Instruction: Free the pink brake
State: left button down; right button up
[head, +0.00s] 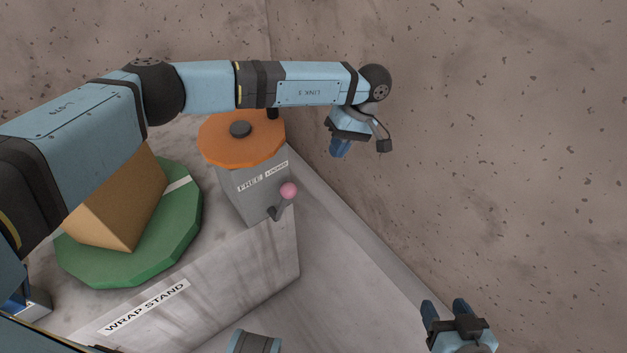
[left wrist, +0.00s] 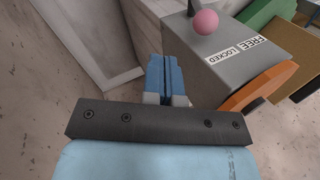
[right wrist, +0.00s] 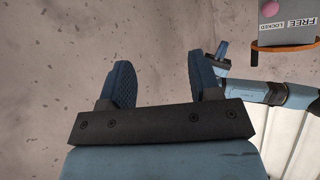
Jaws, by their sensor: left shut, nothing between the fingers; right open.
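The pink brake is a lever with a pink ball knob (head: 289,190) on the side of a grey box (head: 250,197). The box carries the labels FREE and LOCKED. The lever leans right, towards the LOCKED end. The knob also shows in the left wrist view (left wrist: 205,22) and at the top right of the right wrist view (right wrist: 270,9). My left gripper (head: 339,152) is shut and empty, to the right of the box and apart from the knob. My right gripper (head: 445,306) is open and empty, low on the right, far from the lever.
An orange disc (head: 240,142) with a dark knob sits on the grey box. Left of it, a green turntable (head: 185,222) carries a tan wedge-shaped block (head: 125,210). The pale stand (head: 230,278) is labelled WRAP STAND. The stone floor (head: 520,170) on the right is clear.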

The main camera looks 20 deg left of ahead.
pick_arm(q)
jog(key=shift+w+a+r, duration=0.15)
jog(key=shift+w+a, duration=0.1)
jog(key=shift+a, duration=0.05)
jog(key=b, duration=0.1)
send_near(285, 203)
jog(key=f, duration=0.1)
jog(key=w+f, duration=0.1)
jog(key=f, duration=0.1)
jog(key=w+f, duration=0.1)
jog(key=shift+d+f, duration=0.25)
jog(key=shift+f, duration=0.1)
pick_arm(e)
jog(key=shift+w+a+r+t, duration=0.25)
jog(key=shift+w+r+t, duration=0.1)
jog(key=shift+r, duration=0.2)
pick_arm(q)
jog(key=shift+s, duration=0.1)
pick_arm(e)
jog(key=shift+f, duration=0.2)
